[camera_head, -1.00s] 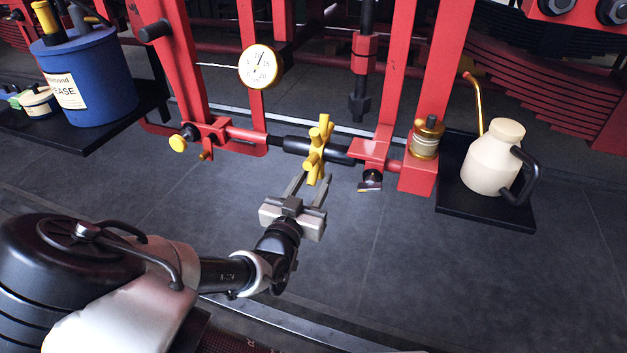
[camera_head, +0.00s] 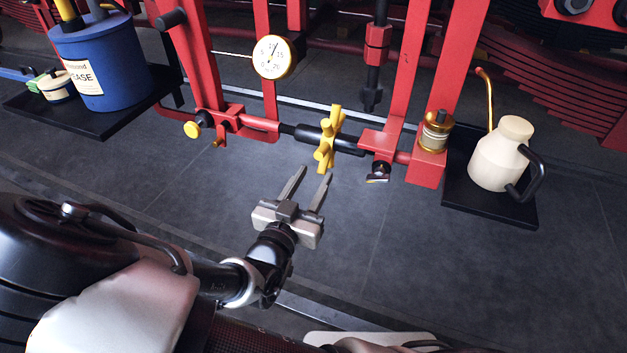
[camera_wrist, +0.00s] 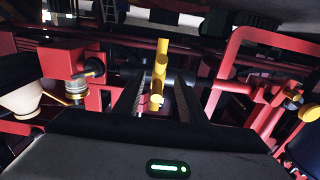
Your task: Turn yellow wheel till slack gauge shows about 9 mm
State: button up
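The yellow wheel (camera_head: 329,139), a hub with stubby spokes, sits on a dark horizontal rod between red brackets. It also shows in the wrist view (camera_wrist: 158,75), between the two fingers as seen from there. The slack gauge (camera_head: 273,57) is a round white dial with a yellow rim, left of and above the wheel. Its thin needle points up and slightly right, near the 10 mark; the exact reading is too small to tell. My gripper (camera_head: 309,180) is open and empty, its fingertips below the wheel in the head view and apart from it.
A blue grease tub (camera_head: 103,65) stands on a dark shelf at left. A cream oil can (camera_head: 498,155) stands on a dark tray (camera_head: 460,207) at right. Red frame posts (camera_head: 408,65) flank the wheel. The floor around my gripper is clear.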

jog(key=r, duration=0.2)
jog(key=s+r+p, duration=0.1)
jog(key=r, duration=0.1)
jog(key=shift+a+r, duration=0.1)
jog(key=shift+r, duration=0.05)
jog(key=b, duration=0.2)
send_over(320, 173)
jog(key=shift+w, duration=0.15)
grip_shut()
jog(key=shift+f, duration=0.25)
dwell(1.0)
jog(key=shift+f+b, duration=0.7)
jog(key=shift+f, duration=0.6)
